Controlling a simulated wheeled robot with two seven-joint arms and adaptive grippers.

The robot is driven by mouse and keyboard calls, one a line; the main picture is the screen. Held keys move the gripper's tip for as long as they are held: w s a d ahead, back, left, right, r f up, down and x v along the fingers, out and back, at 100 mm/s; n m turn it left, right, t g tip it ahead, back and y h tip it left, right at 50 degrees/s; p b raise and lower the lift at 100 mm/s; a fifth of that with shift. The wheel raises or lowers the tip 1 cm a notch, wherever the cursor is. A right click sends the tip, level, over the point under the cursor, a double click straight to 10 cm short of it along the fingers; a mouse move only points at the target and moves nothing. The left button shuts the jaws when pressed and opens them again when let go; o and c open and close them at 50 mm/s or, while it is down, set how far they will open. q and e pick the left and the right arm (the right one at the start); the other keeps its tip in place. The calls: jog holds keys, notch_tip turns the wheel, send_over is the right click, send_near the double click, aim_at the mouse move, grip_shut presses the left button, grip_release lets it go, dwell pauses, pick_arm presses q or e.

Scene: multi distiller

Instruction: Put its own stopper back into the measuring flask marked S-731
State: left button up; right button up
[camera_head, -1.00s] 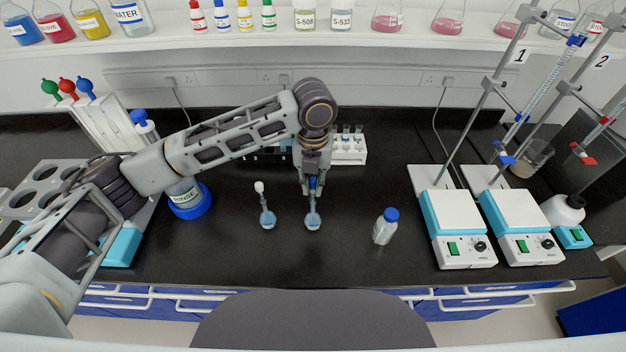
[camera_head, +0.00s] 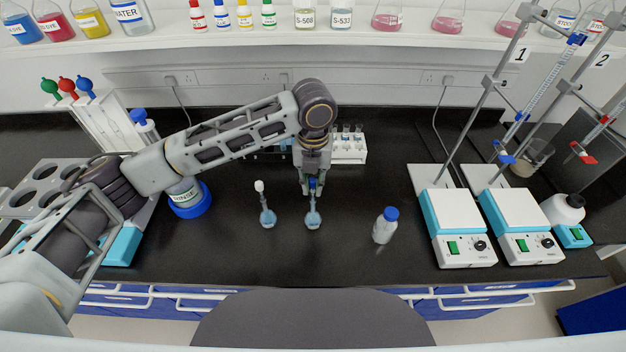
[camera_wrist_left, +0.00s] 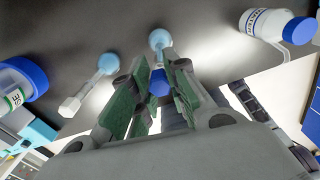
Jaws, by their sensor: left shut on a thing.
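Two small flasks with pale blue liquid stand on the dark bench. The right flask (camera_head: 313,220) is directly below my left gripper (camera_head: 312,188); its bulb also shows in the wrist view (camera_wrist_left: 159,39). My left gripper is shut on a blue stopper (camera_wrist_left: 158,84), which also shows between the fingers in the head view (camera_head: 313,182). The stopper is at the top of this flask's neck; I cannot tell whether it is seated. The left flask (camera_head: 268,218) has a white stopper (camera_head: 259,186) on it. The S-731 marking is not readable on either flask.
A blue-capped bottle (camera_head: 385,225) stands right of the flasks. A rinse bottle (camera_head: 188,200) is to the left, under my arm. A white vial rack (camera_head: 349,150) is behind the gripper. Two stirrer plates (camera_head: 458,213) (camera_head: 515,213) stand at right. The front bench is clear.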

pick_arm(q)
jog(key=shift+f, duration=0.95)
dwell(0.6)
jog(key=o, duration=0.7)
jog(key=shift+r, duration=0.15)
jog(key=shift+r, duration=5.9)
